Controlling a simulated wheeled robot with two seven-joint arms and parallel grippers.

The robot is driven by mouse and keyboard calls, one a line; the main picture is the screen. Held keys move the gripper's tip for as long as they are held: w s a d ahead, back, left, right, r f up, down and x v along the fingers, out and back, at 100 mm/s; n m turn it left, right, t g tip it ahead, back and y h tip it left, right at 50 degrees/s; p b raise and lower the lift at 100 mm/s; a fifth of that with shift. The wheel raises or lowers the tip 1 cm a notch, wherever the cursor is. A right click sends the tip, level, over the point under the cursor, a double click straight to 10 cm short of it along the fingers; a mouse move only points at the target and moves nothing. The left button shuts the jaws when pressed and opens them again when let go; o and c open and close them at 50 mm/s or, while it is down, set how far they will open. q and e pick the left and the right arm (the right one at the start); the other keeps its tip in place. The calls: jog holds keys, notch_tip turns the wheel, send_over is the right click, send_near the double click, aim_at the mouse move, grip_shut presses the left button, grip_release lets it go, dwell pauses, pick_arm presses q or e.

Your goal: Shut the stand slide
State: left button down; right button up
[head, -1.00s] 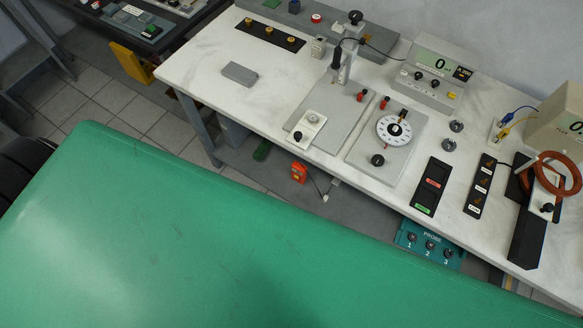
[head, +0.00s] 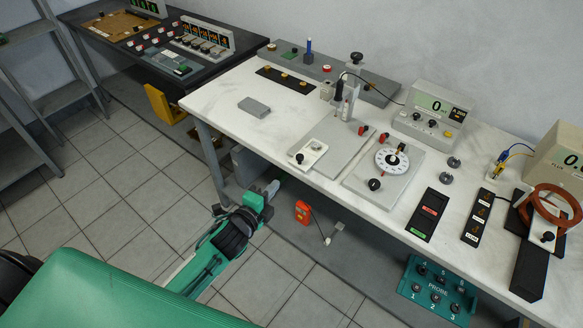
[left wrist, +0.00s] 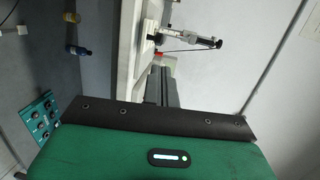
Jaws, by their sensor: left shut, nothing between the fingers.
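A grey stand plate (head: 338,140) lies on the white bench and carries an upright post with a black probe (head: 338,91). A small white slide (head: 310,152) with a black knob sits at the plate's front-left corner. I cannot tell how far it is pushed in. My left gripper (head: 271,188) is shut and empty, below and in front of the bench edge, apart from the stand. In the left wrist view its dark fingers (left wrist: 161,86) are together, pointing towards the bench, with the probe beyond. My right gripper is not in view.
A dial plate (head: 385,179) stands right of the stand, then dark switch panels (head: 428,214). A meter (head: 432,112) is behind. A copper coil (head: 550,208) is at the far right. A grey block (head: 254,107) lies left. A teal probe box (head: 436,291) is below the bench edge.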

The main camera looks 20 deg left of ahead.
aim_at(299, 159)
pick_arm(q)
jog(key=p+x, duration=0.2)
jog(key=x, duration=1)
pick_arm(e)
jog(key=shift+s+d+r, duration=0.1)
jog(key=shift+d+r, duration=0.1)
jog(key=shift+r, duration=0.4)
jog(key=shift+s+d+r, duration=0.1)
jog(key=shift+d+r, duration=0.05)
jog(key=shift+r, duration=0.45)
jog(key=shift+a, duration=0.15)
pick_arm(q)
jog(key=shift+w+d, duration=0.2)
jog(key=shift+w, duration=0.15)
jog(key=b+x, duration=0.1)
jog(key=x, duration=0.3)
jog(key=d+b+x, duration=0.1)
jog(key=x, duration=0.1)
jog(key=shift+w+r+b, duration=0.25)
jog(key=shift+r+b, duration=0.05)
jog(key=shift+b, duration=0.05)
jog(key=shift+w+d+r, duration=0.1)
jog(key=shift+w+d, duration=0.05)
jog(key=shift+w, duration=0.1)
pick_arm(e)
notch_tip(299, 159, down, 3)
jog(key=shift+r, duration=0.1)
